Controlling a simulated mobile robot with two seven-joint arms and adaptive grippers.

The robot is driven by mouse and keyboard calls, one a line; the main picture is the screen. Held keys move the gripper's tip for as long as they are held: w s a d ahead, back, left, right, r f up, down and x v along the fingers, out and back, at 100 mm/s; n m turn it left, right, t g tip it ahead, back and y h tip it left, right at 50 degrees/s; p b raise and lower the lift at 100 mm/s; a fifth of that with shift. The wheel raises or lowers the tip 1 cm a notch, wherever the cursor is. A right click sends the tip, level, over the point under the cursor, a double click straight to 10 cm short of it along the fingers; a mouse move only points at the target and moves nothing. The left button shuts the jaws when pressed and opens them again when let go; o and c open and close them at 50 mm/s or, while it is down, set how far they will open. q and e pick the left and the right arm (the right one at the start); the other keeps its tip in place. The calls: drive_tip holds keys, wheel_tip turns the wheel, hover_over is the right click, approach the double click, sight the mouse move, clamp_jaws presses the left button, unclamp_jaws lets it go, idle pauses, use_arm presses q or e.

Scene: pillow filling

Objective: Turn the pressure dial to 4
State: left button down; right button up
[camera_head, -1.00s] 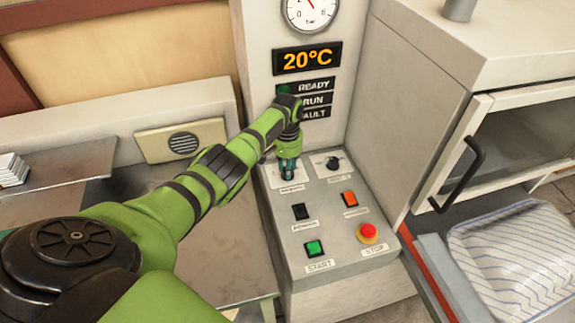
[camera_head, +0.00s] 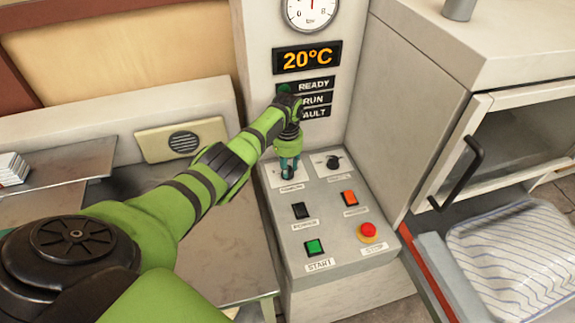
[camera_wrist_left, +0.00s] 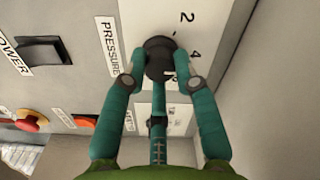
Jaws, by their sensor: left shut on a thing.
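The pressure dial is a black round knob (camera_wrist_left: 158,46) beside a "PRESSURE" label in the left wrist view. The numbers 2 and 4 show around it, with another mark partly covered. My left gripper (camera_wrist_left: 161,68) has its teal fingers shut around the knob, one on each side. In the head view this gripper (camera_head: 289,177) points down onto the panel's back left and mostly hides the dial. The pressure gauge (camera_head: 312,10) above has its needle close to straight up, cut by the frame's top edge. My right gripper is not in view.
The control panel (camera_head: 333,225) also carries a second black knob (camera_head: 333,163), a black power switch (camera_head: 300,210), an orange switch (camera_head: 348,197), a green start button (camera_head: 314,247) and a red stop button (camera_head: 368,231). A cabinet with a handle (camera_head: 462,172) stands at the right.

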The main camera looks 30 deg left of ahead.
use_arm(q)
drive_tip(key=shift+s, duration=0.1)
drive_tip(key=c, duration=1)
unclamp_jaws()
drive_tip(key=shift+o, duration=0.2)
drive_tip(key=shift+r, duration=0.1)
wheel_tip(320, 180, up, 12)
drive_tip(key=shift+f, duration=0.2)
